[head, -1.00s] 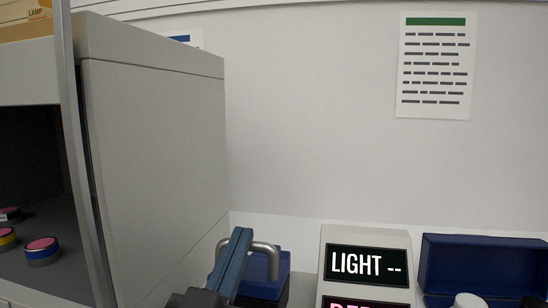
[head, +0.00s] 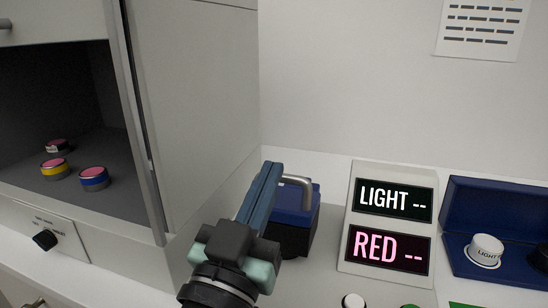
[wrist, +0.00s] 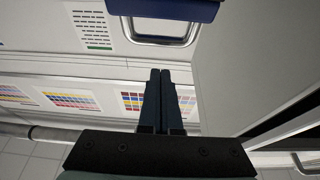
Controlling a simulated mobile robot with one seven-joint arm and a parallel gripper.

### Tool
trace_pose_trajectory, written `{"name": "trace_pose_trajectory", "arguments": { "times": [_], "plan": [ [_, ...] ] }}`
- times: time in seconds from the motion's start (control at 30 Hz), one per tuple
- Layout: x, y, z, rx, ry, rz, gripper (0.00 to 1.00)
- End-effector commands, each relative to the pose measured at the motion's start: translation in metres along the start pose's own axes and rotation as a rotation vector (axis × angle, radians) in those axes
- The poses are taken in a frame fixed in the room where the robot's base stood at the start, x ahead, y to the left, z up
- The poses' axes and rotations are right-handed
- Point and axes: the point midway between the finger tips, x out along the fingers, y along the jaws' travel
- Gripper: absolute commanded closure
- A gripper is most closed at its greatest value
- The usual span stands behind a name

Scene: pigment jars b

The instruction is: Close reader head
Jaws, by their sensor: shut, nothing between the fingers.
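The reader head (head: 312,207) is a blue block with a bent metal handle (head: 299,181) on a dark lower part, right of the grey cabinet. My arm partly hides it, and I cannot tell how far it is closed. My gripper (head: 271,166) is shut and empty, pointing up just left of the handle in the head view. In the wrist view, the shut fingers (wrist: 160,72) lie together below the handle (wrist: 160,41) in the picture, with a visible gap. The blue edge of the head (wrist: 168,10) shows at the top there.
The grey cabinet (head: 200,110) stands close on the left, open-fronted, with several small jars (head: 94,179) inside. The display panel (head: 388,225) reads LIGHT -- and RED --. An open blue case (head: 495,205) holds a white-capped piece (head: 486,250). A printed sheet (head: 483,28) hangs on the wall.

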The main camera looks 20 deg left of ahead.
Motion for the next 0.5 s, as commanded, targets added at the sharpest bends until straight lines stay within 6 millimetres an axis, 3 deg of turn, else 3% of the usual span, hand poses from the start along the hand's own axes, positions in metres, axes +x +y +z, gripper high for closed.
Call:
{"name": "trace_pose_trajectory", "arguments": {
  "times": [0.1, 0.23, 0.37, 0.5],
  "plan": [
    [-0.025, -0.001, 0.011, 0.0, -0.001, -0.002, 1.0],
    [-0.042, 0.0, 0.016, 0.001, 0.001, -0.002, 1.0],
    [-0.052, 0.0, 0.017, 0.0, 0.001, -0.002, 1.0],
    [-0.049, 0.0, 0.009, 0.001, -0.018, 0.001, 1.0]
  ]
}}
